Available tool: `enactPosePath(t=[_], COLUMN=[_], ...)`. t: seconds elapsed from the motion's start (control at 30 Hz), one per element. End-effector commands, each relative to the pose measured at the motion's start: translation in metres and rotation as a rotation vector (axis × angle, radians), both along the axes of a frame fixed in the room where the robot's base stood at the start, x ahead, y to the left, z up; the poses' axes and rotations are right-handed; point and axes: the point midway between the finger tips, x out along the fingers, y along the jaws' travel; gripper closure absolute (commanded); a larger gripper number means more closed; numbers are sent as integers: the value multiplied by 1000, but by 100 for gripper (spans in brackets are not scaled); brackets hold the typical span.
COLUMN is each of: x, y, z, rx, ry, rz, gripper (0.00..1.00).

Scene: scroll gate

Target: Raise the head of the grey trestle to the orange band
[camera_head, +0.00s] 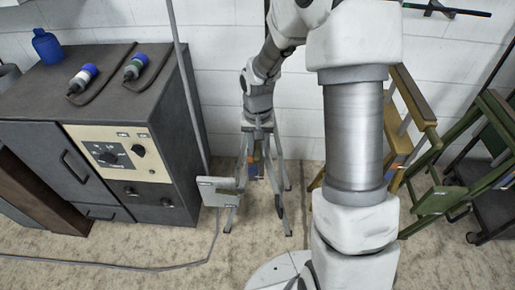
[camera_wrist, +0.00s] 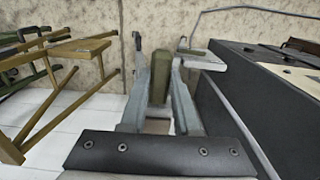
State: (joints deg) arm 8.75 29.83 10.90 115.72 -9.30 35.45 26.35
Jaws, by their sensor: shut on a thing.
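The grey trestle (camera_head: 279,178) stands upright on the floor in the middle of the head view, in front of the white wall. My gripper (camera_head: 258,118) is at its top, shut on its head; the fingers and most of the head are hard to make out. A small patch of orange and blue (camera_head: 254,167) shows between the legs; I cannot tell whether the orange is the band. In the wrist view, grey legs (camera_wrist: 181,103) run away from the camera on both sides of an olive-grey post (camera_wrist: 160,76). A dark plate with screws (camera_wrist: 150,154) crosses the bottom.
A dark cabinet (camera_head: 95,115) with a control panel stands left, bearing a blue bottle (camera_head: 46,47) and two cabled connectors. A grey labelled panel (camera_head: 219,191) sits low between cabinet and trestle. A wooden trestle (camera_head: 413,106) and a green trestle (camera_head: 494,150) stand right. A cable crosses the floor.

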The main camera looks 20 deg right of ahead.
Motion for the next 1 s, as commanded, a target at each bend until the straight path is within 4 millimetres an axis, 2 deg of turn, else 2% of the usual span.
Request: enactPosePath(t=[0.03, 0.3, 0.4, 0.5, 0.8, 0.83, 0.97, 1.0], x=[3, 3, 3, 3, 4, 4, 3, 2], y=[0, 0, 0, 0, 0, 0, 0, 0], z=[20, 75, 90, 96, 94, 94, 93, 93], rx=[-2, -1, -1, -1, -1, -1, -1, -1], ry=[-10, -11, -11, -11, -11, -11, -9, -8], rz=[2, 0, 0, 1, 1, 1, 1, 1], gripper=[100, 100, 100, 100, 100, 65, 41, 40])
